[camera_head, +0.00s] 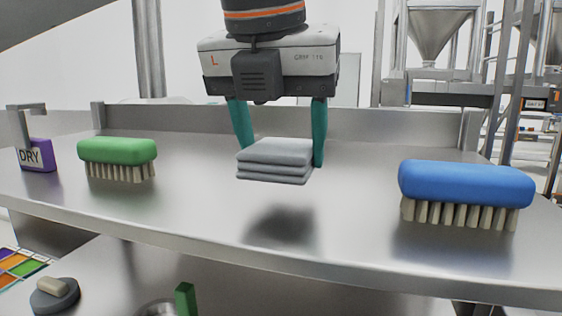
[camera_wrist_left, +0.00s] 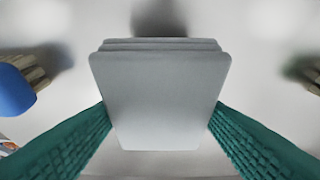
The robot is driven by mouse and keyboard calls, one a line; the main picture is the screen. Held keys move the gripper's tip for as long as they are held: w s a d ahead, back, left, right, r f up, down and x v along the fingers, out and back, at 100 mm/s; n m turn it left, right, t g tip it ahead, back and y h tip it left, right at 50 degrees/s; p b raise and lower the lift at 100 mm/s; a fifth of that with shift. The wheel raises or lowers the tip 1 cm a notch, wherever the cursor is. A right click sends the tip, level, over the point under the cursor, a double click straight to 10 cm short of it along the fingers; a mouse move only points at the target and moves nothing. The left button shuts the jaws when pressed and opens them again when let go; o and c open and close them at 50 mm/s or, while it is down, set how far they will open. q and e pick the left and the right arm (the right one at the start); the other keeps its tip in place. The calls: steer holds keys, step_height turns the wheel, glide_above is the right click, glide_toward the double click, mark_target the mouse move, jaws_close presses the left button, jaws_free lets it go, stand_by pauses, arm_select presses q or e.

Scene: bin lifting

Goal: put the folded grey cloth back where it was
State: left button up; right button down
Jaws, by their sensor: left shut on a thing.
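The folded grey cloth (camera_head: 275,162) is held in the air above the steel shelf (camera_head: 180,200), with its dark shadow on the metal below it. My left gripper (camera_head: 283,150) has its two green fingers on either side of the cloth and is shut on it. In the left wrist view the cloth (camera_wrist_left: 160,95) lies flat and level between the fingers, its folded layers showing at the top edge. My right gripper is not in view.
A green brush (camera_head: 117,151) stands left of the cloth and a blue brush (camera_head: 465,187) right of it. A purple block (camera_head: 40,155) and a "DRY" sign (camera_head: 30,156) are at the far left. The shelf between the brushes is clear.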

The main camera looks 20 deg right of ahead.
mark_target(279, 148)
arm_select(q)
steer(key=shift+s+x, duration=0.2)
steer(key=shift+x, duration=0.95)
steer(key=shift+a+f+p, duration=0.15)
steer(key=shift+f+p, duration=0.15)
steer(key=shift+s+a, duration=0.15)
steer(key=shift+s, duration=0.05)
steer(key=shift+f, duration=0.2)
steer(key=o, duration=0.9)
steer(key=shift+w, duration=0.1)
steer(key=shift+o, duration=0.2)
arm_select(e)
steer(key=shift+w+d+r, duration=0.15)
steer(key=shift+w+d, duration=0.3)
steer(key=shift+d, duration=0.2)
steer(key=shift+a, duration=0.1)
